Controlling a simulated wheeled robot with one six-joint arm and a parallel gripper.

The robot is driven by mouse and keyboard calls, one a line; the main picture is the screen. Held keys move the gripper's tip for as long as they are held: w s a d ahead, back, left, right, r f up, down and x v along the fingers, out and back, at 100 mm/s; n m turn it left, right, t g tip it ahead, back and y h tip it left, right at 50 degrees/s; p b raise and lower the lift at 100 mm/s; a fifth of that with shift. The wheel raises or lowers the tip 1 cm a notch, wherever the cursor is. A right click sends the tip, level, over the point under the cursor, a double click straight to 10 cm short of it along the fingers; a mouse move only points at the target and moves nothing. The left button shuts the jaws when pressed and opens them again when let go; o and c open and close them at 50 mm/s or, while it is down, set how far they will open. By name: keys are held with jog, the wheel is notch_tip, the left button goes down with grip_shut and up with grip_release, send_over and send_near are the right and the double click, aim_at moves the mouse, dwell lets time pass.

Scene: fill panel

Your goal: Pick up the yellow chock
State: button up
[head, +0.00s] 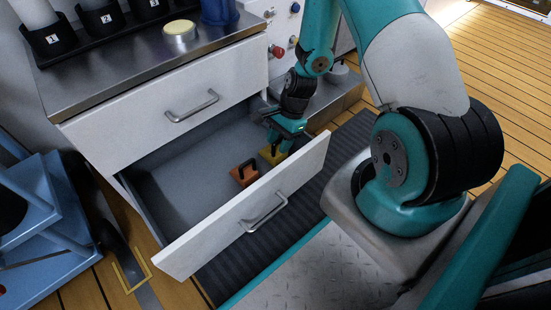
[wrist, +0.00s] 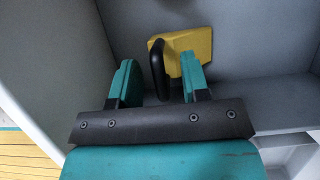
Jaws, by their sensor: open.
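The yellow chock (head: 273,155) lies in the open lower drawer, near its front right corner. It also shows in the wrist view (wrist: 190,48), with a black handle (wrist: 158,57) standing up on its left side. My gripper (head: 284,140) reaches down into the drawer above the chock and hides part of it in the head view. In the wrist view my gripper (wrist: 157,82) is open, with one teal finger on each side of the handle's line. The handle appears between the fingertips; I cannot tell whether either finger touches it.
An orange chock (head: 244,173) with a black handle lies left of the yellow one in the drawer (head: 185,190). The drawer front (head: 240,215) and side walls stand close to my gripper. The drawer's left part is empty. A steel counter (head: 120,55) with containers is above.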

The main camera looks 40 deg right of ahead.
jog(key=shift+a+f, duration=0.1)
grip_shut()
dwell(0.3)
